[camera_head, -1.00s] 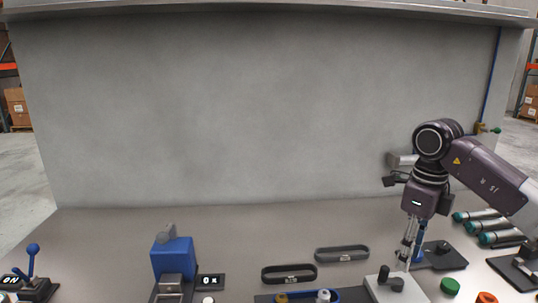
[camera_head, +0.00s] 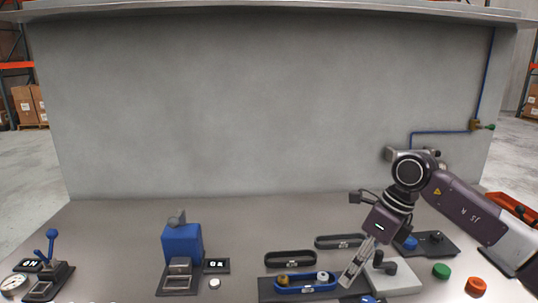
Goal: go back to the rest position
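My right gripper (camera_head: 351,276) hangs from my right arm, which comes in from the right. It points down and to the left, beside the left edge of a light grey block with a dark lever (camera_head: 395,279). Its fingers look close together, but the angle hides whether there is a gap. No object shows clearly in it. My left gripper is not in view.
A blue tray (camera_head: 307,286) with small knobs lies left of my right gripper. Two dark oval rings (camera_head: 290,259) lie behind it. A blue boxy device (camera_head: 182,244), a blue lever (camera_head: 51,245) and green (camera_head: 441,271) and orange (camera_head: 476,287) buttons stand around. A grey wall (camera_head: 270,110) closes the back.

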